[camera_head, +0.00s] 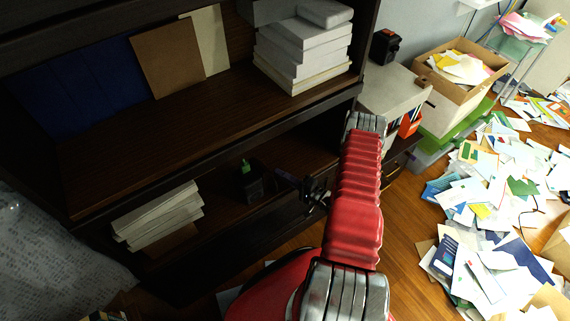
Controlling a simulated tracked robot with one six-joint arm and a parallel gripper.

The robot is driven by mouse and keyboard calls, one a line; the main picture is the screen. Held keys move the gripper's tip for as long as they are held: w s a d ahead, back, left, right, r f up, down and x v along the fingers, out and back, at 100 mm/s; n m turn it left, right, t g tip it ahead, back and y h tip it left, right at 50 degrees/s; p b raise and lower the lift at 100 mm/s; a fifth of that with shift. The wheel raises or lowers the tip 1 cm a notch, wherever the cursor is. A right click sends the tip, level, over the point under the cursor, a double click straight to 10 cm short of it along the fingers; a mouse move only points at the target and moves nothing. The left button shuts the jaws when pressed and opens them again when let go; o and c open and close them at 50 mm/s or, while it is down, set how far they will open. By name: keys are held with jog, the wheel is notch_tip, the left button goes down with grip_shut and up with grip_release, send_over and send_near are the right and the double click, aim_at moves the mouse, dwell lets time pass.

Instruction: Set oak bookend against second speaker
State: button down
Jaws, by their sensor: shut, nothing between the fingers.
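My gripper (287,179) is small and dark in front of the lower shelf, left of my red arm. It is shut and empty, pointing left into the shelf. A small dark box (251,183) with a green top stands on the lower shelf just left of the gripper, apart from it; I cannot tell if it is a speaker. A flat brown panel (167,57) leans at the back of the upper shelf. I cannot make out which thing is the oak bookend. The lower shelf right of the gripper is hidden by my arm.
The dark shelf unit (200,135) holds stacked white books (303,48) above and a paper stack (158,216) below. To the right are a black device (384,47), a cardboard box (458,72) and papers strewn over the floor. The upper shelf's middle is free.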

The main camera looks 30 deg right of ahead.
jog(key=shift+d, duration=0.3)
jog(key=shift+s, duration=0.1)
jog(key=shift+s, duration=0.2)
jog(key=s, duration=1)
jog(key=shift+s+d, duration=0.15)
jog(key=shift+s, duration=0.05)
dwell(0.5)
dwell(0.4)
